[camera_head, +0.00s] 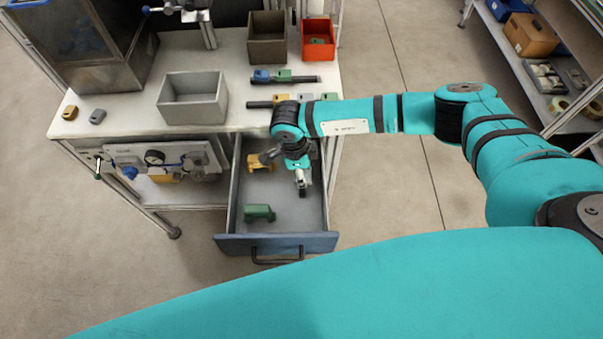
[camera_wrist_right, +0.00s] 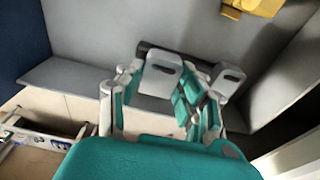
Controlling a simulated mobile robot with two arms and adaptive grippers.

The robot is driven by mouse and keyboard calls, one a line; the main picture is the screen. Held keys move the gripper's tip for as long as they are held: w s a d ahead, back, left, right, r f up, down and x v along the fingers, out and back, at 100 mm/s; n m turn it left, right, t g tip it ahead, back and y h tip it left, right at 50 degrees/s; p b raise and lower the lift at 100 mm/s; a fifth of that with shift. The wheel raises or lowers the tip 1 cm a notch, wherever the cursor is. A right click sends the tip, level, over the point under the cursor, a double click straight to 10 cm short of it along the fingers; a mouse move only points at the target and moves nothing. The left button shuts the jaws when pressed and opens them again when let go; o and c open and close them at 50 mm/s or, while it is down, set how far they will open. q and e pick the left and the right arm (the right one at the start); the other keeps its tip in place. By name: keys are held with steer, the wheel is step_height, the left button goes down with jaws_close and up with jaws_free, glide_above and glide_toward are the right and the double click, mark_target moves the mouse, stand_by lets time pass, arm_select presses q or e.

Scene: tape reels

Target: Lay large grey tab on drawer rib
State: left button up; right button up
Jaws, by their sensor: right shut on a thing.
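My right gripper (camera_head: 302,188) reaches down into the open drawer (camera_head: 300,218). In the right wrist view its fingers (camera_wrist_right: 160,88) are shut on a large grey tab (camera_wrist_right: 161,72). A dark round bar, seemingly the drawer rib (camera_wrist_right: 146,47), runs just behind the tab. The tab overlaps it in the picture; I cannot tell whether they touch. A second grey tab (camera_wrist_right: 228,76) is at the bar's right end. In the drawer a green tab (camera_head: 259,212) lies near the front and a yellow tab (camera_head: 258,163) farther back. My left gripper is out of view.
The drawer's blue front with a dark handle (camera_head: 277,256) faces me. On the bench above stand a grey bin (camera_head: 193,100), a brown bin (camera_head: 268,38) and a red bin (camera_head: 318,40). Coloured tabs sit on dark bars (camera_head: 285,78). Loose yellow and grey tabs (camera_head: 97,116) lie at the bench's left.

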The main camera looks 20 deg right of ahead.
steer(key=shift+f, duration=1.3)
steer(key=o, duration=0.8)
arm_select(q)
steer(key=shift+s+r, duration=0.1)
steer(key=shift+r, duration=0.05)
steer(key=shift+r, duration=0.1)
arm_select(e)
steer(key=shift+r, duration=0.35)
steer(key=r+b, duration=0.1)
steer(key=r, duration=0.2)
steer(key=a+r+b, duration=0.1)
steer(key=r, duration=0.3)
steer(key=r+b, duration=0.1)
steer(key=r, duration=0.2)
steer(key=shift+w+a+r, duration=0.15)
steer(key=shift+w, duration=0.1)
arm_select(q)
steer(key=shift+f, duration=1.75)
arm_select(e)
steer(key=shift+r, duration=0.65)
